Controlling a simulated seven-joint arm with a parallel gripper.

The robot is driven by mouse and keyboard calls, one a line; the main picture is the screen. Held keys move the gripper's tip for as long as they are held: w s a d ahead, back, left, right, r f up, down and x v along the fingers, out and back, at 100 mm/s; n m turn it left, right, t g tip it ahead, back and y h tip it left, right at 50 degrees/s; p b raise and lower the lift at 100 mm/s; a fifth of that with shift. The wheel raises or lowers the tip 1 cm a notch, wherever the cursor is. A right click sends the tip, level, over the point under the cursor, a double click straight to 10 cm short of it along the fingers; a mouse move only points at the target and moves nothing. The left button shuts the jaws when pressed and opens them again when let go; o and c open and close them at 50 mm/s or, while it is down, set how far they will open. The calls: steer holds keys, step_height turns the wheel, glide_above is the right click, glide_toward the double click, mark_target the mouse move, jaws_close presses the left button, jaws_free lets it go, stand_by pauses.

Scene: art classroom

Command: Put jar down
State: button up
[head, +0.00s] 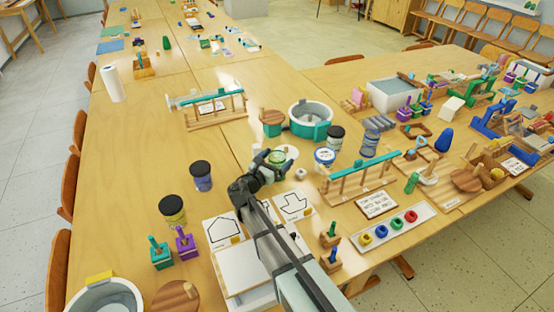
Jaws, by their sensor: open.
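My gripper (268,158) is at the middle of the table, with its jaws open. A small jar with a pale green top (277,157) stands at the fingertips, beside or between them; I cannot tell whether they touch it. The gripper hides part of this jar and its base. A pale round disc (291,151) shows just behind it. Two black-lidded jars, one purple-blue (202,182) and one yellow (173,217), stand to the left. Another black-lidded jar (335,142) stands to the right.
A teal-and-white round tub (311,113) stands behind the gripper. Outline cards (223,229) lie in front.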

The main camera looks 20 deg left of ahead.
mark_target(273, 162)
steer(key=shift+v, duration=3.6)
steer(key=v, duration=0.2)
steer(key=r+v, duration=0.1)
steer(key=v, duration=0.2)
steer(key=shift+s+d, duration=0.1)
steer(key=shift+d, duration=0.1)
steer(key=x, duration=0.8)
steer(key=shift+a+x, duration=0.1)
steer(key=shift+x, duration=1.2)
steer(key=shift+a+x, duration=0.15)
steer(key=shift+x, duration=1.15)
steer(key=shift+r, duration=0.1)
steer(key=c, duration=1.5)
